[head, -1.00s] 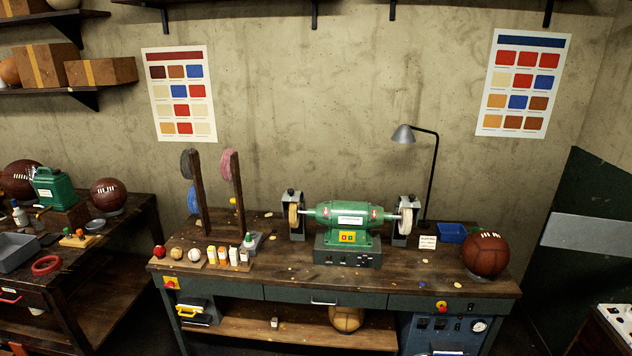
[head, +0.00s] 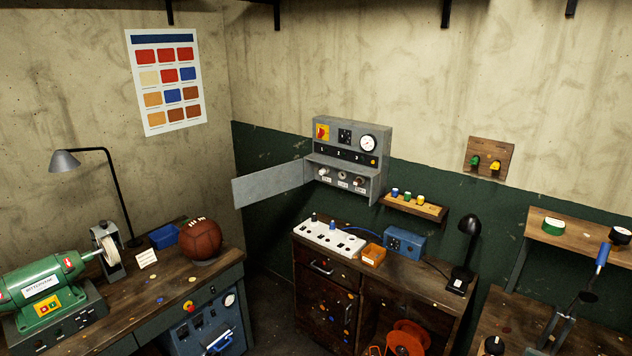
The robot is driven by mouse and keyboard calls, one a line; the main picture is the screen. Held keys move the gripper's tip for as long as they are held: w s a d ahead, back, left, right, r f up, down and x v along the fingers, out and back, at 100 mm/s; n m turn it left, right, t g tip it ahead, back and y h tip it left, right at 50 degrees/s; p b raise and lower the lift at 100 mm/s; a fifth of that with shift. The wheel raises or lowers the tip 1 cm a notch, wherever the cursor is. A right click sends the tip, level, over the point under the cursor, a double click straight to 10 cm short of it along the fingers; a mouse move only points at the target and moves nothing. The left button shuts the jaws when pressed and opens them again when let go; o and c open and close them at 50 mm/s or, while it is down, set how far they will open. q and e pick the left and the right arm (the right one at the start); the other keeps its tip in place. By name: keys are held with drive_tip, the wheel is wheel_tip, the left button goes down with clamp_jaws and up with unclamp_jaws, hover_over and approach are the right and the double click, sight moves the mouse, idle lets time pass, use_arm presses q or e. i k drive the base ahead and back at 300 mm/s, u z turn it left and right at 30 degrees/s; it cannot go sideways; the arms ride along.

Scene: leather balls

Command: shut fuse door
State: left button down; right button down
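A grey fuse box (head: 349,152) is mounted on the wall in the middle of the head view. Its upper part carries a red and yellow switch, a black socket block and a round gauge. Its lower compartment is uncovered and shows several fuses (head: 342,179). The grey fuse door (head: 268,184) stands open, swung out to the left from the box's left side. Neither of my grippers shows in the head view, so I cannot see whether they are open or shut.
A wooden cabinet (head: 375,264) with a white strip, an orange box and a blue box stands below the fuse box. A small shelf (head: 416,207) holds coloured fuses. A workbench with a green grinder (head: 45,287) and a ball (head: 200,241) stands at left. Dark floor shows between them.

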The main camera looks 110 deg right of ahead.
sight(248, 188)
drive_tip(key=z, duration=3.25)
drive_tip(key=i, duration=1.7)
